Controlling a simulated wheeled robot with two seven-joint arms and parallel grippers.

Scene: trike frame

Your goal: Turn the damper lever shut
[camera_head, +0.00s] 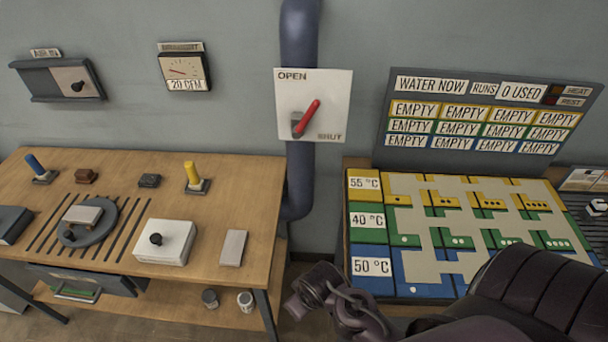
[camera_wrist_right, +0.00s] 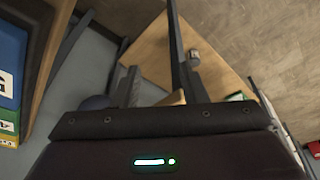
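The damper lever (camera_head: 308,116) is a red handle on a grey pivot, mounted on a white plate (camera_head: 327,85) in front of a dark blue pipe. The plate reads OPEN at its upper left and SHUT at its lower right. The red handle slants up and to the right from its pivot, between the two words. My right gripper (camera_head: 303,296) is low in the head view, below the plate and apart from the lever. Its fingers are dark and small, so I cannot tell whether they are open. My left gripper is not in view.
A wooden bench (camera_head: 230,275) with knobs, plugs and a white box (camera_head: 165,242) stands at the left. A coloured board (camera_head: 372,230) lies at the right, below a sign panel (camera_head: 470,150). The dark blue pipe (camera_head: 300,180) runs down the wall between them. The space before the lever plate looks clear.

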